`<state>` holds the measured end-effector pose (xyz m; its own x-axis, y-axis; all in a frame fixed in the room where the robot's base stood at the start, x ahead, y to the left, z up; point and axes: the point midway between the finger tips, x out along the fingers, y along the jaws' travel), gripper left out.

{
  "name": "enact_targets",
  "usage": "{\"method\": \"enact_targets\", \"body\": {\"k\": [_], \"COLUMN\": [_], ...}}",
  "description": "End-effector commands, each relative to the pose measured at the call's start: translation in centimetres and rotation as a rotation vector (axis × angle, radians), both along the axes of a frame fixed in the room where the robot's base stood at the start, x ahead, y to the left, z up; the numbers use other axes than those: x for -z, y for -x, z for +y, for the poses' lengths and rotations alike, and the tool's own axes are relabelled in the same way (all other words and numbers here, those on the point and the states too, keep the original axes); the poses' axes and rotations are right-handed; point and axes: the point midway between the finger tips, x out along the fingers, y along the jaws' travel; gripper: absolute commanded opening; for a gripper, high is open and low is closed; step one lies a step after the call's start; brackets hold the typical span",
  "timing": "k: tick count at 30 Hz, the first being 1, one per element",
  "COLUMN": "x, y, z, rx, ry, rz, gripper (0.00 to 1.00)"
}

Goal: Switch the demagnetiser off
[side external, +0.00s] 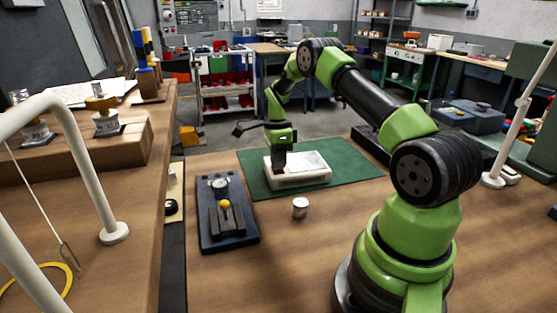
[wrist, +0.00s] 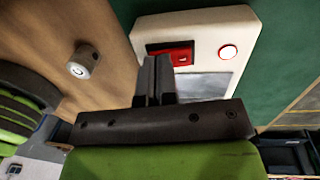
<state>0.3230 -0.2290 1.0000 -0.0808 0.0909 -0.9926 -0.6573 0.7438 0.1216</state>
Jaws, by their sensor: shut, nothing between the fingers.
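The demagnetiser (side external: 300,180) is a cream box with a pale grey top plate, lying on a green mat (side external: 360,168). The lamp looks lit, but I cannot be sure. My gripper (wrist: 154,75) is shut and empty, with its fingertips close to the near edge of the switch. In the side view my gripper (side external: 279,169) is over the left end of the box. I cannot tell whether it touches the switch.
A small metal cylinder (side external: 300,208) stands on the wooden table in front of the box; it also shows in the wrist view (wrist: 83,61). A dark fixture plate (side external: 227,235) with a yellow knob (side external: 225,204) lies to the left. The right part of the mat is clear.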

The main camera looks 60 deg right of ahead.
Motion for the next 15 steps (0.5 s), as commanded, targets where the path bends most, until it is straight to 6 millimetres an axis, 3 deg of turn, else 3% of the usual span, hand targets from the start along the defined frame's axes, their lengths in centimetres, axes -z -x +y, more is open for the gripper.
{"method": "enact_targets", "body": {"k": [15], "x": [1.3], "y": [0.6], "z": [0.6], "rx": [-0.001], "ry": [-0.005], "rz": [0.006], "gripper": [0.0]}}
